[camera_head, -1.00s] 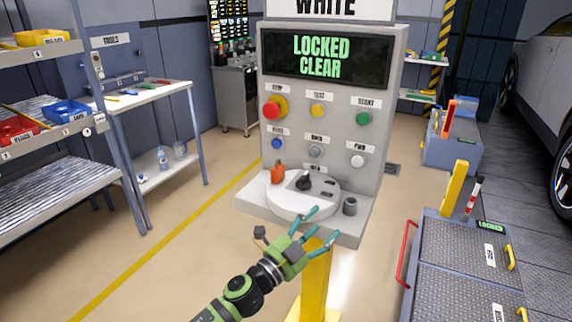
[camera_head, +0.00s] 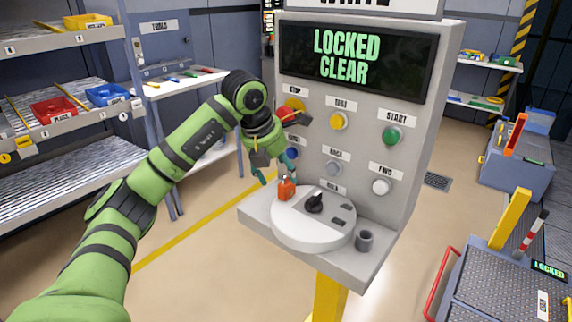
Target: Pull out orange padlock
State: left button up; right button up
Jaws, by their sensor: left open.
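The orange padlock (camera_head: 287,188) stands on the left part of the round white dial plate (camera_head: 290,232), on the ledge of the grey control panel. My left gripper (camera_head: 277,178) comes down from above with its fingers pointing at the padlock. It is open, with its fingertips close around or just behind the padlock's top; I cannot tell whether they touch it. A black selector knob (camera_head: 314,202) sits beside the padlock on the plate. My right gripper is not in view.
The panel's screen (camera_head: 342,60) reads LOCKED CLEAR. A grey cup-like cylinder (camera_head: 365,240) is on the ledge's right. Shelves with bins stand left; a cart (camera_head: 490,290) stands lower right.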

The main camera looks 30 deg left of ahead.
aim_at(283, 181)
pick_arm(q)
jog(key=shift+w+a+f, duration=0.1)
jog(key=shift+w+f, duration=0.1)
jog(key=shift+f, duration=0.1)
jog(key=p+x, duration=0.1)
jog(key=x, duration=0.4)
jog(key=shift+s+f, duration=0.1)
jog(key=shift+f, duration=0.15)
jog(key=shift+w+f, duration=0.2)
jog(key=shift+f, duration=0.2)
jog(key=shift+c, duration=0.4)
jog(key=c, duration=1.2)
jog(key=shift+o, duration=1.3)
jog(key=shift+r+p, duration=0.4)
